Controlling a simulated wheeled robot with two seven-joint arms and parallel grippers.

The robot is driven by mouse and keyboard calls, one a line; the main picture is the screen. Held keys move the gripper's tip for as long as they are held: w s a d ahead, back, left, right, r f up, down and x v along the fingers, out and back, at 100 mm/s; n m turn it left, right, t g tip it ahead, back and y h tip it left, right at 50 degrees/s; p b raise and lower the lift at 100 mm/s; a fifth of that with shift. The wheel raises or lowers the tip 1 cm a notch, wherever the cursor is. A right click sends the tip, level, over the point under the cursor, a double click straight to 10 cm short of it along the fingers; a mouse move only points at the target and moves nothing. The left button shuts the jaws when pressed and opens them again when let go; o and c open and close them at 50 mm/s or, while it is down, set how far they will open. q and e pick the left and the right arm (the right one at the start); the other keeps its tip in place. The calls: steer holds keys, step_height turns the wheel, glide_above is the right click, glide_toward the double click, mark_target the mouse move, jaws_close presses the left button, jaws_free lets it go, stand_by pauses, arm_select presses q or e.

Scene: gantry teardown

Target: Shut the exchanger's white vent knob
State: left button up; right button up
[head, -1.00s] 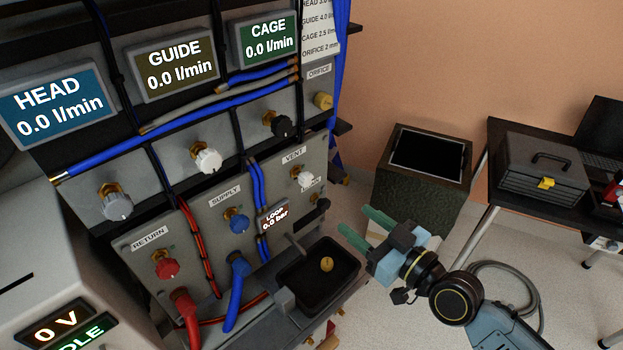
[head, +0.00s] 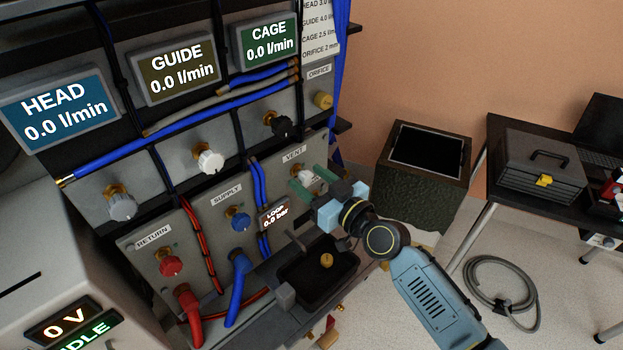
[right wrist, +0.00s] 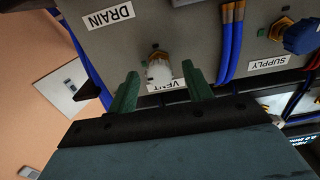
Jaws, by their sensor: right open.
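The white vent knob (head: 304,176) sits on the grey panel below the VENT label, partly hidden by my gripper in the head view. In the right wrist view the white vent knob (right wrist: 158,72) shows on its brass stem, above the VENT label, which appears upside down. My right gripper (head: 311,182) is open, its green fingers pointing at the panel. In the right wrist view the right gripper's fingertips (right wrist: 159,80) are spread either side of the knob, with gaps on both sides. I cannot tell whether the knob lies between the fingers in depth. My left gripper is not in view.
A blue supply knob (head: 238,221) and a red return knob (head: 170,264) are to the left on the panel. Blue hoses (head: 260,205) run beside the vent. A black tray (head: 318,272) with a yellow round piece (head: 326,260) lies below my right gripper.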

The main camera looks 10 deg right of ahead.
steer(key=c, duration=1)
steer(key=shift+o, duration=0.2)
steer(key=shift+w, duration=0.1)
steer(key=shift+m, duration=0.4)
steer(key=m, duration=0.3)
steer(key=shift+m, duration=0.4)
steer(key=m, duration=0.4)
steer(key=shift+m, duration=0.3)
steer(key=m, duration=0.4)
steer(key=shift+f+m+p, duration=0.1)
steer(key=shift+m+p, duration=0.2)
steer(key=shift+p, duration=0.1)
steer(key=shift+d+m, duration=0.1)
steer(key=shift+m, duration=2)
steer(key=shift+f, duration=0.1)
